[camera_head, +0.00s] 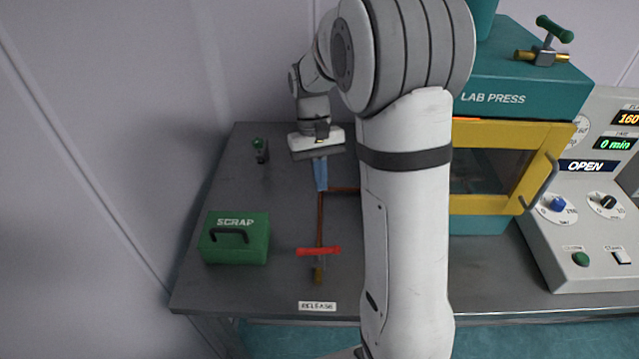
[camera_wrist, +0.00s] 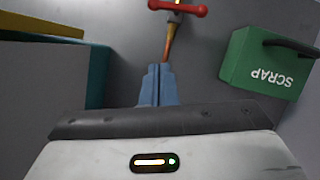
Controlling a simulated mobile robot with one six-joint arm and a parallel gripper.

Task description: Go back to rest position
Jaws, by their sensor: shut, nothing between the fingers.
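My gripper (camera_head: 320,174) points down over the left part of the grey bench, with its blue fingers together and nothing between them. The fingers also show in the wrist view (camera_wrist: 158,84). In the head view they hang just above the far end of a thin brown bar. A red T-handle (camera_head: 318,251) with a brass tip lies at the near end of that bar. It also shows in the wrist view (camera_wrist: 178,8), ahead of the fingers. I cannot tell whether the fingertips touch the bar. My arm hides part of the bench.
A green SCRAP box (camera_head: 235,240) stands at the bench's left. A small green-topped item (camera_head: 260,150) is behind it. The teal LAB PRESS (camera_head: 520,85) with a yellow-framed door (camera_head: 548,150) and a control panel reading OPEN (camera_head: 590,190) stand right. A RELEASE label (camera_head: 317,306) marks the front edge.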

